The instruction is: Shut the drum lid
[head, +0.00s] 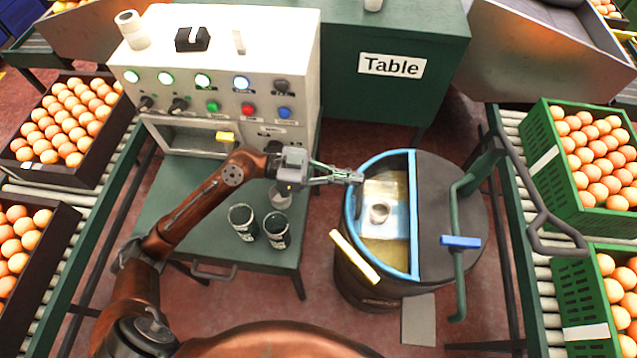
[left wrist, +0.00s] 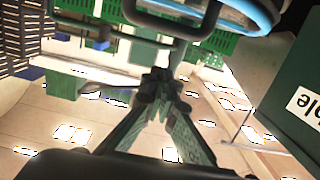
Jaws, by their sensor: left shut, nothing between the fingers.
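The drum (head: 366,289) stands right of centre in the head view. The left part of its top is open inside a blue rim (head: 415,240), and a small cup (head: 379,213) shows inside on a pale surface. A dark lid section (head: 440,215) covers the right part. A green bent handle (head: 459,235) with a blue grip (head: 460,241) stands over that section. My left gripper (head: 356,177) is shut and empty at the upper left of the rim; I cannot tell whether it touches. It also shows in the left wrist view (left wrist: 160,82), with the blue rim (left wrist: 240,15) above. My right gripper is out of view.
A pale bar (head: 355,257) sticks out at the drum's front left. A control cabinet (head: 215,70) and a green bench with two dark cups (head: 243,221) stand left. Red floor shows between bench and drum.

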